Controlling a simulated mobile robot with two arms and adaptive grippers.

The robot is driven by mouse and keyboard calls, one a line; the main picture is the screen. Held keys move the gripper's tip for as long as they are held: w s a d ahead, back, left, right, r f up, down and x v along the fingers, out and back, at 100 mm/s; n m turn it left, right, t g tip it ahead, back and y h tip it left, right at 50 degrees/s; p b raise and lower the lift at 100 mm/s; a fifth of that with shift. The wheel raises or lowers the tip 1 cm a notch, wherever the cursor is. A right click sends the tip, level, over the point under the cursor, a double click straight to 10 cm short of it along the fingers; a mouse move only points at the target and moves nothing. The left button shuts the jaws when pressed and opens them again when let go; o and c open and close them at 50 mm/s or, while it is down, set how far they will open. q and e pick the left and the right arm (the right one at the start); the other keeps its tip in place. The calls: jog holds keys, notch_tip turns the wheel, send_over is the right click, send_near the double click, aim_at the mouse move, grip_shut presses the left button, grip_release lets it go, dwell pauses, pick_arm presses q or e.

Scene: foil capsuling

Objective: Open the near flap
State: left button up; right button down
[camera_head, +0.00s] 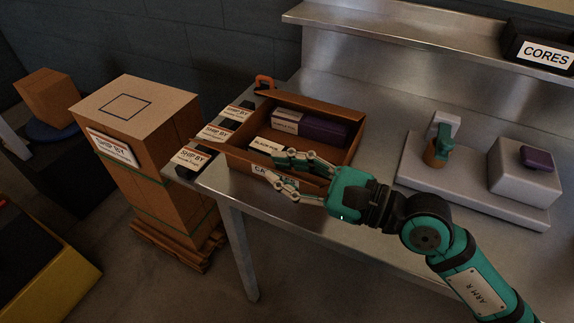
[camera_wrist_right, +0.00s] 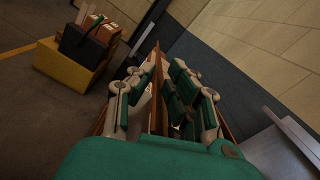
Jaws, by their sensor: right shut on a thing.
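An open brown carton (camera_head: 352,148) stands on the steel bench in the head view, with labelled boxes and a purple box (camera_head: 322,130) inside. My right gripper (camera_head: 275,167) is at its near side, one finger on each side of the near panel. In the right wrist view a thin brown panel (camera_wrist_right: 156,75) stands upright between the fingers, and the gripper (camera_wrist_right: 160,78) is shut on it. I take this panel for the near flap; the fingers partly hide it and its label. My left gripper is out of view.
Several "SHIP BY" cards (camera_head: 193,158) lie along the bench's left edge. An orange-handled tool (camera_head: 264,83) lies behind the carton. A grey stand with a teal tool (camera_head: 441,140) and a grey block (camera_head: 520,175) are on the right. A tall carton stack (camera_head: 160,155) stands left.

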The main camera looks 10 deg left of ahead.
aim_at(321, 187)
jog(key=shift+s+f, duration=0.1)
jog(key=shift+f, duration=0.3)
jog(key=c, duration=1.5)
grip_release()
jog(key=shift+c, duration=0.2)
jog(key=shift+a+r, duration=0.1)
jog(key=shift+r, duration=0.05)
jog(key=shift+r, duration=0.1)
jog(key=v, duration=1.2)
